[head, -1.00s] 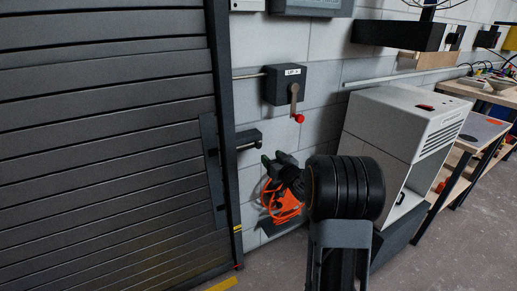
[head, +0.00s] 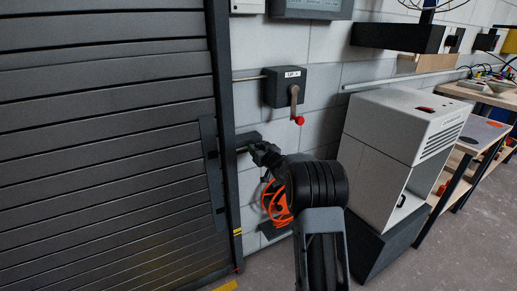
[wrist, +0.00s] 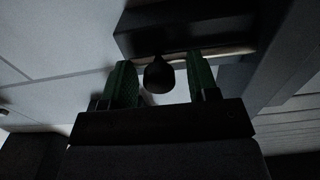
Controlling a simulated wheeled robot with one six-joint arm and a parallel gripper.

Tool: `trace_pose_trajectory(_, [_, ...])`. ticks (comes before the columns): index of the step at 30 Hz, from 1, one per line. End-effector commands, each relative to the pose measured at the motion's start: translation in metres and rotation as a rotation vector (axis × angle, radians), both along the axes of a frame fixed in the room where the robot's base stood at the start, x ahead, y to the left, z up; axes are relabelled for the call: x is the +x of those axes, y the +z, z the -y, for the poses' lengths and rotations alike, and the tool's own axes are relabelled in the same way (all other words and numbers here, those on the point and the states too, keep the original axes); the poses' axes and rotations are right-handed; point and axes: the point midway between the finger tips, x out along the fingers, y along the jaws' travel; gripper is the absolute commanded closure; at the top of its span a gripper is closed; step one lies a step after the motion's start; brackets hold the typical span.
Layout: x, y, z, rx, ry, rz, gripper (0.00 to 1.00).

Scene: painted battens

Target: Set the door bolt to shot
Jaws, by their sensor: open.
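The door bolt's dark housing (head: 247,138) sits on the wall just right of the grey slatted door (head: 110,140). In the wrist view the housing (wrist: 185,22) is at the top, with a pale rod (wrist: 232,50) along its lower edge. A round black knob (wrist: 158,75) hangs at the rod. My gripper (wrist: 162,82) is open, with one green finger on each side of the knob and a gap visible at both sides. In the head view my gripper (head: 257,149) is at the bolt and hides its knob. I cannot tell how far the rod reaches into the door side.
A crank box (head: 288,86) with a red-knobbed handle is on the wall above. An orange cable coil (head: 275,203) hangs below, partly behind my arm. A pale grey cabinet (head: 390,140) stands to the right, with a workbench (head: 470,135) beyond.

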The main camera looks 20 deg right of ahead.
Motion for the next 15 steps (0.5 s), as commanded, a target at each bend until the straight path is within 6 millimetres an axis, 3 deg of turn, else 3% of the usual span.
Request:
trace_pose_trajectory(3, [-0.0002,0.0001,0.0000,0.000,0.000,0.000,0.48])
trace_pose_trajectory(15, [-0.0004,0.0003,0.0002,0.000,0.000,0.001,0.86])
